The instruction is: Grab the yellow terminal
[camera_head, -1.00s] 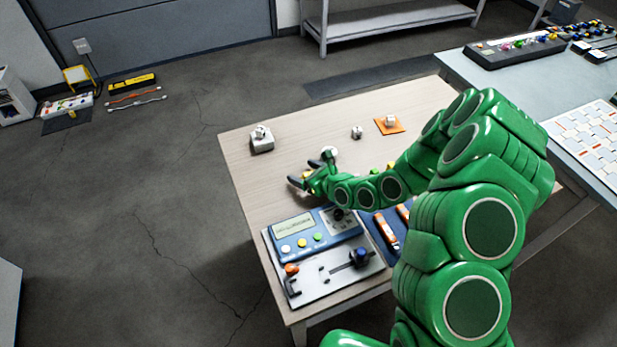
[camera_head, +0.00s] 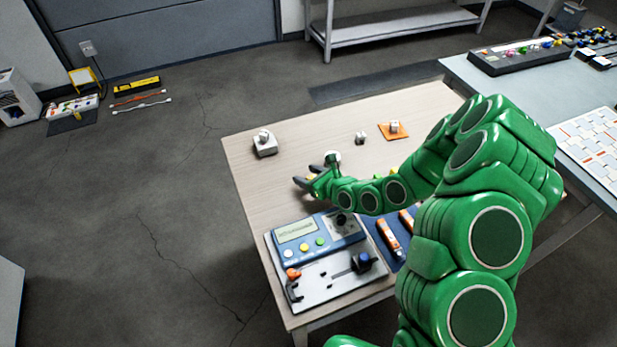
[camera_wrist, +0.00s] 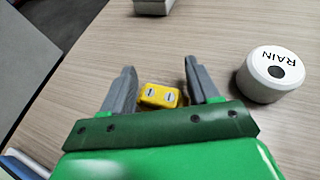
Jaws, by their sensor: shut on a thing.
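The yellow terminal (camera_wrist: 158,95) is a small yellow block with two pale marked patches, between the grey fingers of my gripper (camera_wrist: 160,78) in the wrist view. In the head view my gripper (camera_head: 308,175) is above the middle of the table's left half. The terminal is mostly hidden there by the green hand.
A white round "RAIN" sensor (camera_wrist: 272,70) stands close to the right finger. A white box-like part (camera_head: 265,143), a small grey part (camera_head: 361,138) and an orange pad (camera_head: 393,131) lie farther back. A blue instrument (camera_head: 318,238) sits at the front.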

